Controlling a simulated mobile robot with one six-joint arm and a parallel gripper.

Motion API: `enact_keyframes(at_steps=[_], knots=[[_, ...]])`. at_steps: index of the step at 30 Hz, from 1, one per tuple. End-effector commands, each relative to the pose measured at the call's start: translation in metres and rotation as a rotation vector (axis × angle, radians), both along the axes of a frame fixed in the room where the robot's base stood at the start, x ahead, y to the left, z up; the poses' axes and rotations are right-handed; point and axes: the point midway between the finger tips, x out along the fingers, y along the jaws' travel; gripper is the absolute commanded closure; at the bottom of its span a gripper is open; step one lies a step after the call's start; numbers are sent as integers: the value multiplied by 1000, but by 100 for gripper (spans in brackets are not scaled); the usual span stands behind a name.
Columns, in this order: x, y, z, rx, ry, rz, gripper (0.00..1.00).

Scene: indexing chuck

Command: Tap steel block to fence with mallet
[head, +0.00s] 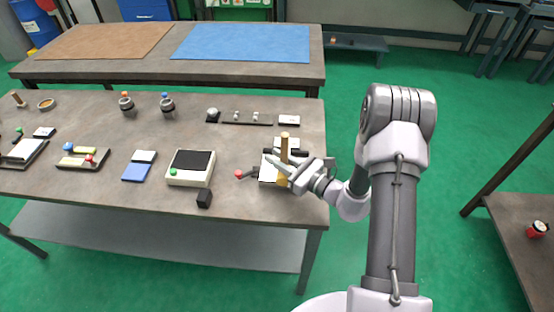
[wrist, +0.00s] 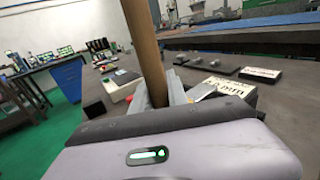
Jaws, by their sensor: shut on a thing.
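My gripper (head: 284,170) is shut on an upright wooden handle (head: 284,145), which I take to be the mallet's; it stands over the right end of the table. In the wrist view the handle (wrist: 146,45) rises between the fingers (wrist: 156,104). The mallet's head cannot be made out. A small grey metallic piece (wrist: 201,92), perhaps the steel block, lies just right of the fingers. Behind it is a pale lettered plate (wrist: 230,87). In the head view a dark bar (head: 300,153) shows beside the handle; I cannot tell whether it is the fence.
A red-knobbed lever (head: 240,174) is just left of my gripper. A black cube (head: 204,198) sits near the table's front edge, by a box with a dark top (head: 191,166). A dark rail with small pieces (head: 247,118) lies behind. Bare tabletop (head: 225,145) lies between.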

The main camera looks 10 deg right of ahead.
Motion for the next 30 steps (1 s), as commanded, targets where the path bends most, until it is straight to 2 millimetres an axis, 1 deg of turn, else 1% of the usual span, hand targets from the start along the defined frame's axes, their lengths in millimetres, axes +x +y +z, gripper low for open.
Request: enact_keyframes(at_steps=[2, 8, 10, 15, 24, 27, 30], knots=[[0, -1, 1, 1, -3, -3, 100], [-10, 3, 1, 0, -2, -2, 100], [-12, 3, 4, 0, -2, -2, 100], [-20, 6, 27, 1, -2, -2, 100], [-34, 10, 63, 0, -2, -3, 100], [-38, 12, 70, 0, -2, -2, 100], [-40, 12, 72, 0, -2, -2, 100]])
